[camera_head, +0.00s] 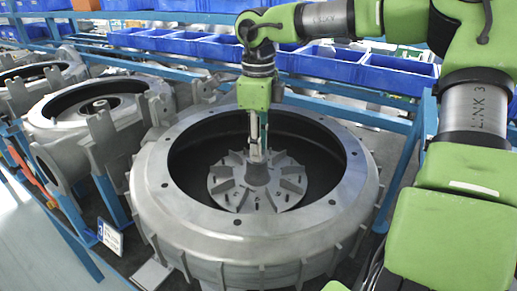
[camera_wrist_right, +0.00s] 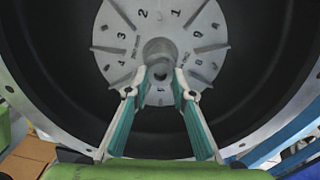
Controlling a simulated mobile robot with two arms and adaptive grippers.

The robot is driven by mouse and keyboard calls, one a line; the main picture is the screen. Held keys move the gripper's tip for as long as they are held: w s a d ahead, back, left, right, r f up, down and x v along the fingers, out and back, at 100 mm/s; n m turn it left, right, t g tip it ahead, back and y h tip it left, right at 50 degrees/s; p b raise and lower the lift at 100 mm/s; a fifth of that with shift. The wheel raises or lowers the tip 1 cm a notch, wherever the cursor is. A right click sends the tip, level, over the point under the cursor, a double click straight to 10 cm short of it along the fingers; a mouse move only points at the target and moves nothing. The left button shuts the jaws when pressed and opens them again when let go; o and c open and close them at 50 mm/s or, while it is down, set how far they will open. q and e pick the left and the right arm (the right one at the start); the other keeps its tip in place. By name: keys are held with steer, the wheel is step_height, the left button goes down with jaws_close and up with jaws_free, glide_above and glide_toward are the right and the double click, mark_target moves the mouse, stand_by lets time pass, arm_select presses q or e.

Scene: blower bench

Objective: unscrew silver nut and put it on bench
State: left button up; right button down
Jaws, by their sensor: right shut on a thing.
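The large grey round blower housing (camera_head: 165,215) stands on the bench with a numbered silver impeller (camera_head: 232,190) in its dark opening. My right gripper (camera_head: 257,153) points straight down at the impeller's raised hub (camera_head: 256,174). In the right wrist view my right gripper (camera_wrist_right: 160,76) has its two fingertips on either side of the silver nut (camera_wrist_right: 158,48) at the hub's centre, shut on it. The fingers hide part of the nut, and I cannot tell how far it is turned. My left gripper is not in view.
More grey housings (camera_head: 95,105) stand at the left on the blue frame. Blue bins (camera_head: 310,62) line the back. The housing wall surrounds my right gripper closely. A white label (camera_head: 110,237) and a grey plate (camera_head: 152,275) are at the front left.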

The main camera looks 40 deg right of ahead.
steer(key=n, duration=0.2)
steer(key=shift+w+a+r+n+p, duration=0.1)
steer(key=shift+r+n+p, duration=0.05)
steer(key=shift+n+p, duration=0.25)
steer(key=n, duration=0.2)
steer(key=shift+n+p, duration=0.4)
steer(key=n, duration=0.2)
steer(key=n+p, duration=0.1)
steer(key=n, duration=0.1)
steer(key=shift+f+n, duration=0.2)
steer(key=shift+n, duration=0.2)
